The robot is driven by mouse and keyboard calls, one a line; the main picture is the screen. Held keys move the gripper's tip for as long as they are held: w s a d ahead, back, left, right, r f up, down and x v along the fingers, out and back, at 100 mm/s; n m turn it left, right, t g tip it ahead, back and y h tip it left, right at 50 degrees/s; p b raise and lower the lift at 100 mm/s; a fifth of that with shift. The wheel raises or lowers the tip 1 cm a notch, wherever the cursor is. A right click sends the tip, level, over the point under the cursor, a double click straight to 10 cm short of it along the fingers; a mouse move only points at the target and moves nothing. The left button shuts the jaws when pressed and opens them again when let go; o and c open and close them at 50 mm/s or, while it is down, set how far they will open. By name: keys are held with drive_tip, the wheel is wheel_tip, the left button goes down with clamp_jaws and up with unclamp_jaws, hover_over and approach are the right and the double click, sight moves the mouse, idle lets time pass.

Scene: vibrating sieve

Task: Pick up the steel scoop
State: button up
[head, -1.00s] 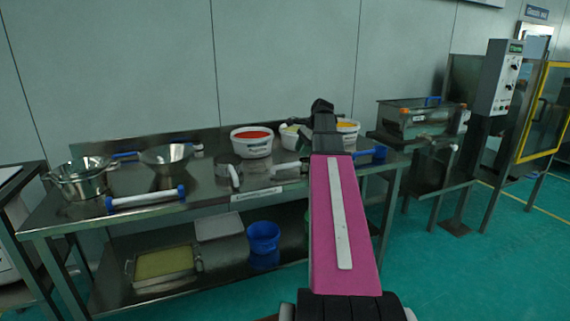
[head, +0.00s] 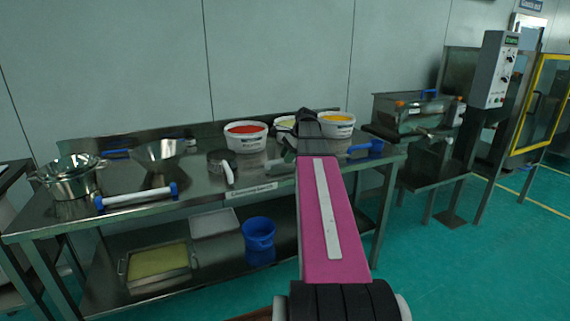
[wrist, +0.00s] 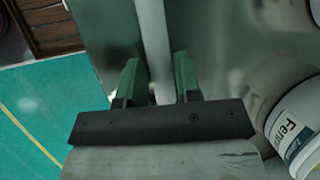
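A pale grey rod-like handle (wrist: 153,40) runs between the two fingers of my gripper (wrist: 157,82) in the wrist view. It looks like a scoop handle, but its bowl is out of that view. The fingers stand apart on either side of it, with a thin gap showing. In the head view my arm reaches over the table and hides the fingertips. A steel piece with a pale handle (head: 280,163) shows just left of my arm, partly hidden. I cannot tell for certain which is the steel scoop.
Labelled tubs, one with red contents (head: 246,137) and one with yellow (head: 337,126), stand behind; a tub (wrist: 300,128) is close right in the wrist view. A blue item (head: 372,148) lies right of my arm. Steel bowls (head: 72,180) and a white roller (head: 138,198) sit left.

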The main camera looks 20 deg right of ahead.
drive_tip(key=shift+x, duration=1.55)
drive_tip(key=shift+a, duration=0.1)
drive_tip(key=c, duration=0.5)
drive_tip(key=shift+r, duration=0.15)
drive_tip(key=shift+c, duration=0.2)
